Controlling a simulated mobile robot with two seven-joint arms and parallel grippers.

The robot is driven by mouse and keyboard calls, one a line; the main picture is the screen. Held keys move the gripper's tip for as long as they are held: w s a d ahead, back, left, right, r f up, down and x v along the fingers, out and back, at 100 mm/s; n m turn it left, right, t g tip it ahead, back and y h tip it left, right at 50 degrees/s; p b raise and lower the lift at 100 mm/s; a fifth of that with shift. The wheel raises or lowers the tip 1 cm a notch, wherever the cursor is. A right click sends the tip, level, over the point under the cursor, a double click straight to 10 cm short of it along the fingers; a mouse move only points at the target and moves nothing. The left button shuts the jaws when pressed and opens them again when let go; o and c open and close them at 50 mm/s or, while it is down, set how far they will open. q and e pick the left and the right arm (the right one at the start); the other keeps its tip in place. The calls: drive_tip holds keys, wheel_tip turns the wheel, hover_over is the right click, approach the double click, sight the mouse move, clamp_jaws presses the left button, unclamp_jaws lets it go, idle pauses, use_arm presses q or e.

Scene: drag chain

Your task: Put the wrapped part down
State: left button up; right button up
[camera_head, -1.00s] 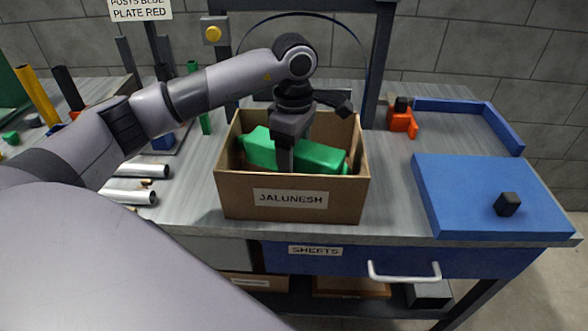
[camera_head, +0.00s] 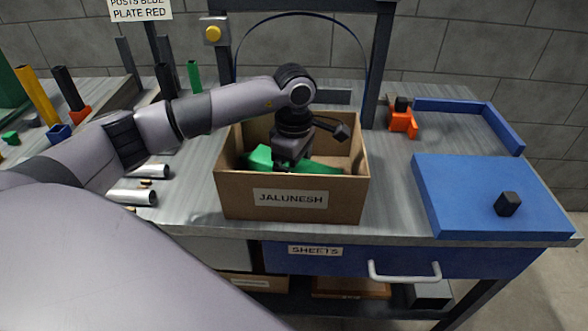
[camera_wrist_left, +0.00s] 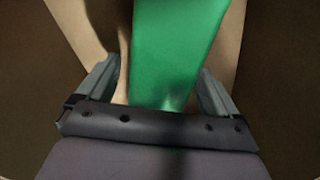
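The green wrapped part (camera_head: 322,168) lies low inside the cardboard box labelled JALUNESH (camera_head: 232,198); the front wall hides its underside. My left gripper (camera_head: 288,170) reaches down into the box over the part, its fingertips hidden in the head view. In the left wrist view, the part (camera_wrist_left: 172,50) runs between the two fingers of the left gripper (camera_wrist_left: 160,85). The fingers stand apart, with a narrow gap beside the left finger; the right finger is close to the part. Whether the part touches the box floor is hidden. My right gripper is not in view.
A blue plate (camera_head: 465,190) with a black block (camera_head: 508,204) lies right of the box. An orange piece (camera_head: 402,121) stands behind. Metal tubes (camera_head: 132,197) lie to the left. A dark frame with a yellow button (camera_head: 213,33) rises behind the box.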

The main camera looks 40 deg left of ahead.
use_arm(q)
drive_tip(key=shift+r, duration=0.3)
wheel_tip(320, 180, up, 11)
drive_tip(key=shift+f, duration=0.2)
drive_tip(key=shift+r, duration=0.6)
